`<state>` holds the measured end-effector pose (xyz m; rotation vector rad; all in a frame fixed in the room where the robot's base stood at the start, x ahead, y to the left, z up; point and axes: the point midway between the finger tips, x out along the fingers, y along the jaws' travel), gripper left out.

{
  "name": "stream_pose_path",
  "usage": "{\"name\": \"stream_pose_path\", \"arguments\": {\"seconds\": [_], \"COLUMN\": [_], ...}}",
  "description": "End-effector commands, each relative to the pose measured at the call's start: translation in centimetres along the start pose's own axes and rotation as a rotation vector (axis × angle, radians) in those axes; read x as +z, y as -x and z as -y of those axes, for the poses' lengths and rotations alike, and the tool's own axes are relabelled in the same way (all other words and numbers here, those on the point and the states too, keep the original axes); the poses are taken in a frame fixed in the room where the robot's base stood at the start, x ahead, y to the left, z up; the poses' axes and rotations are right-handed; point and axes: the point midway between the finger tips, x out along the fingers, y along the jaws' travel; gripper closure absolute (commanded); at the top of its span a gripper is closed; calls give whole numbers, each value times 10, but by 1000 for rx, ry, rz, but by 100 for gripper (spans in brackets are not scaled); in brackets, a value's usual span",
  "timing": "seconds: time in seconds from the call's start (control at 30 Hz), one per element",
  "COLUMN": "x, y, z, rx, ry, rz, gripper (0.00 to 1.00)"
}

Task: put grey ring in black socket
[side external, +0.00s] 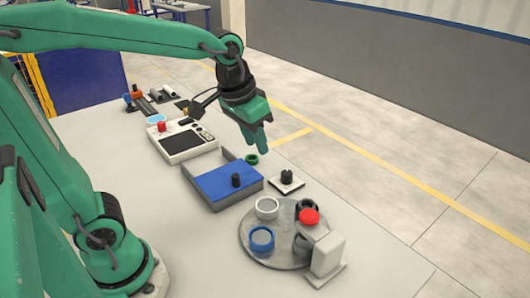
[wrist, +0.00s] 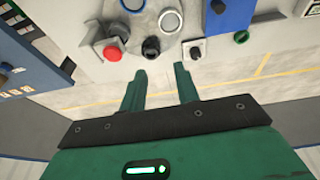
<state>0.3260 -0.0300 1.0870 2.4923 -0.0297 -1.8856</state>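A light grey ring (side external: 267,208) lies on a round grey tray (side external: 255,250); it also shows at the top of the wrist view (wrist: 170,20). A black fitting (side external: 287,177) stands on a small white square plate behind the tray, and shows in the wrist view (wrist: 195,52). A second black round piece (side external: 307,205) is on the tray by the red cap, clearer in the wrist view (wrist: 151,48). Which one is the socket I cannot tell for sure. My gripper (side external: 257,148) is open and empty, raised above and behind these things; its fingers show apart in the wrist view (wrist: 160,82).
A blue-floored grey box (side external: 229,180) holds a black piece. A green ring (side external: 252,159) is near the far edge. The front table is clear.

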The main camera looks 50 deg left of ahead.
Motion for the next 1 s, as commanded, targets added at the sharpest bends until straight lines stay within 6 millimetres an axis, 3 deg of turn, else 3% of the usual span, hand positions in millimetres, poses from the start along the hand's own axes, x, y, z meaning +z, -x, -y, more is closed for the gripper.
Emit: {"name": "stream_pose_path", "arguments": {"seconds": [0.2,0.5,0.7,1.0], "x": [39,85,99,101], "y": [17,22,20,20], "z": [14,26,29,30], "rx": [-5,-18,-24,-25], "ry": [1,-1,-4,-4], "rz": [-85,-183,-214,-217], "gripper": [69,69,69,69]}}
